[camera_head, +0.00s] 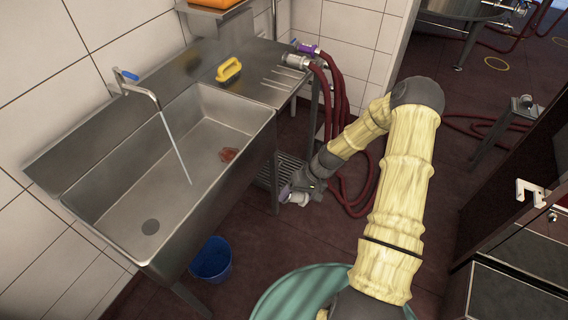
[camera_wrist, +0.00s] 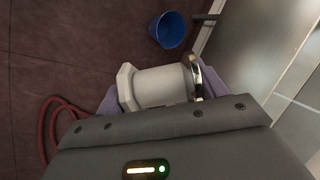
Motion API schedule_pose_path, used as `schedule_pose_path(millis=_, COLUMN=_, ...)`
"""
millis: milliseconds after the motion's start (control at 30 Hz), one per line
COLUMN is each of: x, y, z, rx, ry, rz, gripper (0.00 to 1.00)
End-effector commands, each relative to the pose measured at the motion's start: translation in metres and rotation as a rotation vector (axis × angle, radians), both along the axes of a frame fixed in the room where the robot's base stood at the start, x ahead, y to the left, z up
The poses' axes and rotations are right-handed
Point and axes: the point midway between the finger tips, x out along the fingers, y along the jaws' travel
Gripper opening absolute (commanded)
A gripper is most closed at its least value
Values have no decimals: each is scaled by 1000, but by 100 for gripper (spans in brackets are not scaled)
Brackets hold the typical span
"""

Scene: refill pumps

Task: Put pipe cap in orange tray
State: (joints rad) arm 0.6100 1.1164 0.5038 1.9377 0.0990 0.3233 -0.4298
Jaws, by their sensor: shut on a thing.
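My gripper (camera_head: 290,192) is low beside the right end of the sink bench, over the dark red floor. It is shut on the pipe cap (camera_wrist: 160,87), a pale grey-white cylindrical fitting with a faceted end and a shiny metal rim. The cap lies sideways between the purple fingers in the wrist view, and a small pale part of it (camera_head: 299,198) shows in the head view. The orange tray (camera_head: 213,4) is at the top edge of the head view, on a raised metal surface behind the bench. It is cut off by the picture, so its inside is hidden.
The steel sink (camera_head: 165,170) holds a small reddish object (camera_head: 228,154). A blue bucket (camera_head: 210,260) stands below. A green round surface (camera_head: 290,292) is near my arm.

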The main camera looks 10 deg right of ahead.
Motion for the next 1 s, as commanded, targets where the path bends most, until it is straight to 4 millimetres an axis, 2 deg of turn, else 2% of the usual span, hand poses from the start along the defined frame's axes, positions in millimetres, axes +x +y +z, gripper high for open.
schedule_pose_path(millis=167, x=-1, y=0, z=-4, rx=1, ry=1, rz=-2, gripper=42)
schedule_pose_path(millis=267, x=-3, y=-1, z=-19, rx=4, ry=2, rz=-3, gripper=42)
schedule_pose_path(millis=500, x=-21, y=-1, z=-90, rx=7, ry=5, rz=-6, gripper=42)
schedule_pose_path(millis=633, x=-31, y=-1, z=-120, rx=3, ry=3, rz=-4, gripper=42)
schedule_pose_path(millis=733, x=-35, y=-1, z=-130, rx=1, ry=0, rz=-2, gripper=42)
schedule_pose_path(millis=1000, x=-35, y=-1, z=-131, rx=0, ry=0, rz=-1, gripper=42)
